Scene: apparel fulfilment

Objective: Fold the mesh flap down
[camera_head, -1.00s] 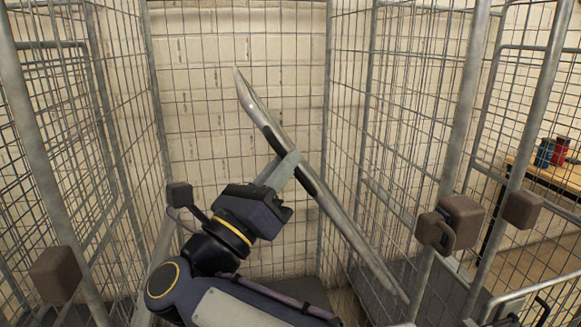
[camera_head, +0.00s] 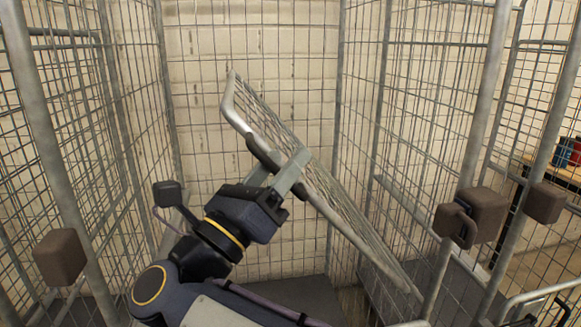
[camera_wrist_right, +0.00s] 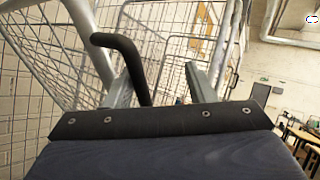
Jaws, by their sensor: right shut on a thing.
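The mesh flap (camera_head: 345,203) is a wire panel in a grey tube frame, and it stands tilted inside the cage trolley in the head view. Its upper end is at the left and its lower end at the right. A dark handle (camera_head: 262,153) lies along its near edge and also shows as a curved black bar in the right wrist view (camera_wrist_right: 127,60). My right gripper (camera_head: 296,167) is shut on the flap at this dark handle; the exact contact is partly hidden by the fingers. My left gripper is not in view.
Wire side walls (camera_head: 408,120) rise close on both sides of my right arm. Brown blocks (camera_head: 60,257) sit on the posts at left and right. A wooden table (camera_head: 560,172) with small containers (camera_head: 566,152) stands outside at the right.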

